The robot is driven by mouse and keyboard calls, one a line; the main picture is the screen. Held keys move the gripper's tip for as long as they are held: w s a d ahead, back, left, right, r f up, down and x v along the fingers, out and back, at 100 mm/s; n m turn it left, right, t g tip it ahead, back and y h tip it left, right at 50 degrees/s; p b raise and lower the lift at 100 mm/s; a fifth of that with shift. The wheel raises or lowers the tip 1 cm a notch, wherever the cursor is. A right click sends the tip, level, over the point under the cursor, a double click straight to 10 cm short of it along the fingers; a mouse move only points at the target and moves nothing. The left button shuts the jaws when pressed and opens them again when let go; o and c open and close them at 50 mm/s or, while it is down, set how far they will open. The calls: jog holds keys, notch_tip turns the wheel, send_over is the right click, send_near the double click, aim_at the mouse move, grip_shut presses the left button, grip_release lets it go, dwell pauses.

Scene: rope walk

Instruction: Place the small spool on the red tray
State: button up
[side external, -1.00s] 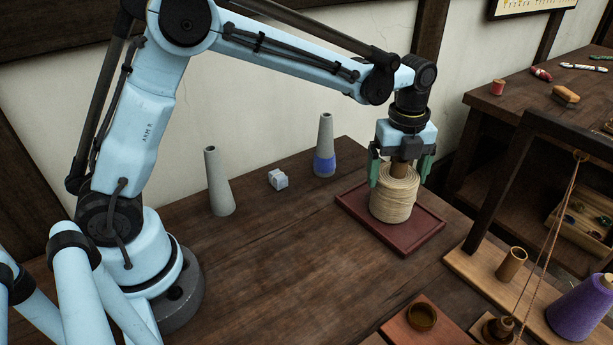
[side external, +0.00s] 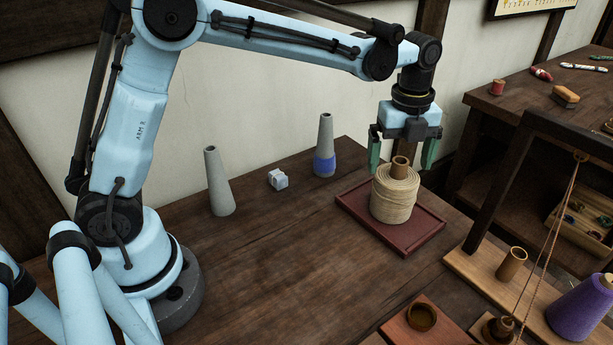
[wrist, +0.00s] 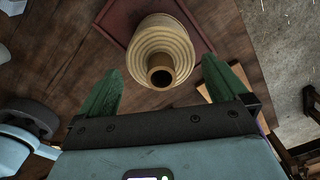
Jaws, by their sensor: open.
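The small spool (side external: 396,198), wound with cream cord on a brown core, stands upright on the red tray (side external: 421,238). In the wrist view the spool (wrist: 160,45) shows from above with its hollow core, and part of the tray (wrist: 113,18) shows around it. My gripper (side external: 402,168) is open, with its green fingers on either side of and above the spool's core, apart from the spool. In the wrist view the open fingers (wrist: 160,88) frame nothing between them but the spool's near end below.
A grey cone (side external: 217,183), a small pale block (side external: 277,180) and a grey cone with a blue band (side external: 325,150) stand left of the tray. A wooden frame with a purple cone (side external: 580,308) is at right. The table's front middle is clear.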

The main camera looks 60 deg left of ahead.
notch_tip(320, 180, up, 8)
jog(key=shift+f, duration=0.1)
jog(key=shift+s+a+r, duration=0.1)
jog(key=shift+s+r, duration=0.05)
jog(key=shift+r, duration=0.25)
jog(key=s+a+f+n+t, duration=0.3)
jog(key=s+n, duration=0.5)
jog(key=n, duration=0.4)
jog(key=s+a+f+n+t, duration=0.3)
jog(key=s+n, duration=0.5)
jog(key=n, duration=0.4)
jog(key=shift+s+a+f+t, duration=0.35)
jog(key=shift+a+t, duration=0.15)
jog(key=shift+a, duration=0.6)
